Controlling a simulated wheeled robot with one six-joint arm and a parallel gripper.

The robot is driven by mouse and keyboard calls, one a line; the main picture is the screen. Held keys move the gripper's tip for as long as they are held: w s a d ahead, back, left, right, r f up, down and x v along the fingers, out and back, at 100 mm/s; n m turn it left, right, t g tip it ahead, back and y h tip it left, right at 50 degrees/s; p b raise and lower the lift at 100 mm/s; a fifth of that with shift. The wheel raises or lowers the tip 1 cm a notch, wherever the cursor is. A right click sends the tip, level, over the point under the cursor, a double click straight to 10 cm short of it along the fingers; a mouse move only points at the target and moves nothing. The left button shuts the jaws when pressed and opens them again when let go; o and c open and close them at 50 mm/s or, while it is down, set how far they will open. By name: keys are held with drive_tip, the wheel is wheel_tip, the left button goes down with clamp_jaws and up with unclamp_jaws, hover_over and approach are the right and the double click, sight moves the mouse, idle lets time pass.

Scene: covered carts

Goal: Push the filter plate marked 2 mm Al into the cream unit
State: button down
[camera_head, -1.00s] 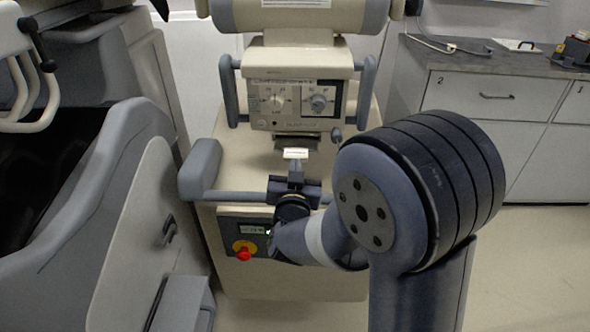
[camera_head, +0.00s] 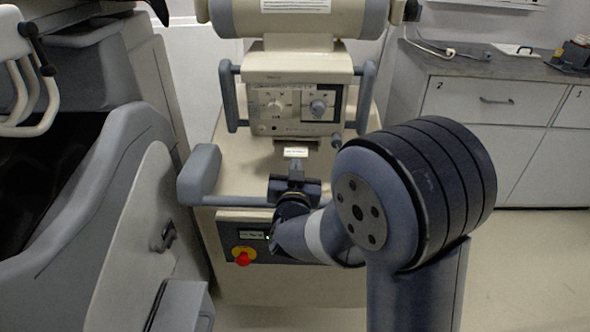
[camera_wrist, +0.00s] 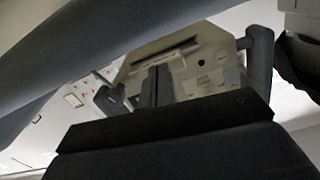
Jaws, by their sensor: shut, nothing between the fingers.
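The cream unit (camera_head: 298,62) stands ahead in the head view, with two dials on its front panel. A filter plate with a small white label (camera_head: 295,152) shows just below that panel. The label's print is too small to read. A dark strip lies between the label and the unit. My gripper (camera_head: 296,166) is shut and empty, its fingertips right at the near edge of the label. I cannot tell whether they touch it. In the wrist view the closed dark fingers (camera_wrist: 155,86) point at the cream unit's underside (camera_wrist: 205,60); the plate is not clear there.
A grey handlebar (camera_head: 237,201) crosses in front of the unit, close to my gripper. A red knob (camera_head: 243,258) sits on the lower panel. A grey covered machine (camera_head: 95,215) stands close on the left. A drawer cabinet (camera_head: 490,100) stands at the right.

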drive_tip(key=shift+w, duration=0.85)
drive_tip(key=shift+s, duration=0.1)
drive_tip(key=s, duration=1.3)
drive_tip(key=shift+s+a, duration=0.2)
drive_tip(key=w, duration=1.3)
drive_tip(key=shift+w+d, duration=0.2)
drive_tip(key=shift+w, duration=0.05)
drive_tip(key=shift+s, duration=0.15)
